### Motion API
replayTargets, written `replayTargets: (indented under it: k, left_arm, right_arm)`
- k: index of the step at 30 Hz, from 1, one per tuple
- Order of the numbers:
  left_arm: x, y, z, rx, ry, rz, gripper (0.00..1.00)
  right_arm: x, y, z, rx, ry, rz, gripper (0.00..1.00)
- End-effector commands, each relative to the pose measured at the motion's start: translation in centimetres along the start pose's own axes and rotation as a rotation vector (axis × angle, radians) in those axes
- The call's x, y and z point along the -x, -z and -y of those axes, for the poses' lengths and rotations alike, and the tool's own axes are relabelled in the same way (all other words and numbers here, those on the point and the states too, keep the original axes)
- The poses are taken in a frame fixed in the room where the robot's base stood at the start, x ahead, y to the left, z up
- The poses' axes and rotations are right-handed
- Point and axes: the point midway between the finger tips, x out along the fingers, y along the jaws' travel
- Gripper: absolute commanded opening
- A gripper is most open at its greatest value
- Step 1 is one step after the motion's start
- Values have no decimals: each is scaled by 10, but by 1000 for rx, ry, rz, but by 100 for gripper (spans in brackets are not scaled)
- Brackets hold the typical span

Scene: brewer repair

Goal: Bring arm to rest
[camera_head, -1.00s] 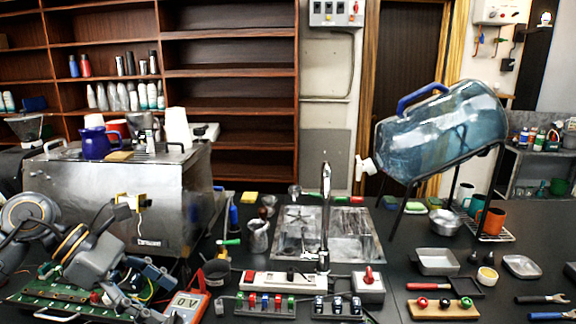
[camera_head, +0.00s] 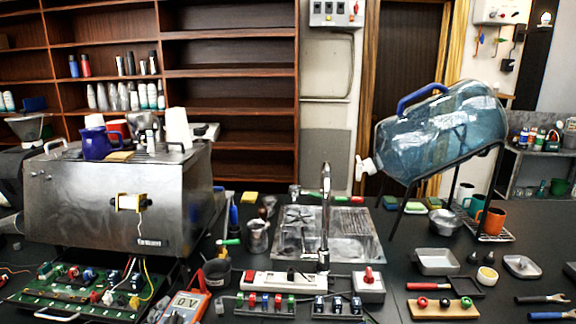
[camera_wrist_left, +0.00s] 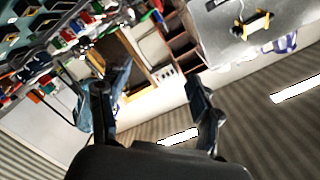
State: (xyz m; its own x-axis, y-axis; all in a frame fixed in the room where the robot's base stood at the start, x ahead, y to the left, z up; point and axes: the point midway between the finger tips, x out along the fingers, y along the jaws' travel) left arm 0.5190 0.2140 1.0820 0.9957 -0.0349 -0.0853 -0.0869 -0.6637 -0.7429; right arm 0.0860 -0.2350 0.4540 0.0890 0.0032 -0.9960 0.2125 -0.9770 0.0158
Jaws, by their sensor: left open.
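My left gripper (camera_wrist_left: 150,105) shows in the left wrist view with its two dark fingers wide apart and nothing between them. That view is tilted, with the ceiling low in the picture and the bench at the top left. My left arm does not show in the head view now. The steel brewer (camera_head: 100,205) stands on the left of the bench with a small yellow-framed part (camera_head: 131,203) on its front. The green circuit board (camera_head: 75,285) lies in front of it with wires and coloured parts on it. My right gripper is in neither view.
A multimeter (camera_head: 186,305) lies right of the board. A power strip (camera_head: 285,280), a sink with a tap (camera_head: 325,215) and a tilted water bottle (camera_head: 440,135) on a stand fill the middle and right. Trays (camera_head: 437,262) and tools lie at the right.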

Motion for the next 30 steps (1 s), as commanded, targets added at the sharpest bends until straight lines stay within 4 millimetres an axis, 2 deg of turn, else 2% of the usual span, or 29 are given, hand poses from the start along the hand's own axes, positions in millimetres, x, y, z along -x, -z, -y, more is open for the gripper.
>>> replayTargets:
  k: [1, 3, 6, 9, 12, 20, 22, 26, 30]
  left_arm:
    - [16, -28, -23, 98, -68, 126, 64]
    - [42, -62, -54, 218, -157, 296, 64]
    - [82, -94, -91, 349, -265, 498, 64]
    - [119, -114, -119, 440, -350, 657, 64]
    - [154, -126, -141, 509, -421, 788, 64]
    - [238, -137, -181, 639, -580, 1075, 64]
    - [225, -156, -202, 628, -578, 1073, 64]
    - [213, -184, -234, 622, -585, 1082, 64]
    - [205, -219, -275, 617, -596, 1097, 64]
  right_arm:
    - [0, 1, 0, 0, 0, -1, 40]
    - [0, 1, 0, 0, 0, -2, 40]
    - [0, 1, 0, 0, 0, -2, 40]
    - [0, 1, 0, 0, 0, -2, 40]
    - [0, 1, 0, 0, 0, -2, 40]
    - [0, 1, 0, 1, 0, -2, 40]
    - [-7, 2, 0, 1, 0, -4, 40]
    - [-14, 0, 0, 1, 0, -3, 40]
    - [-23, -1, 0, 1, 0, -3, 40]
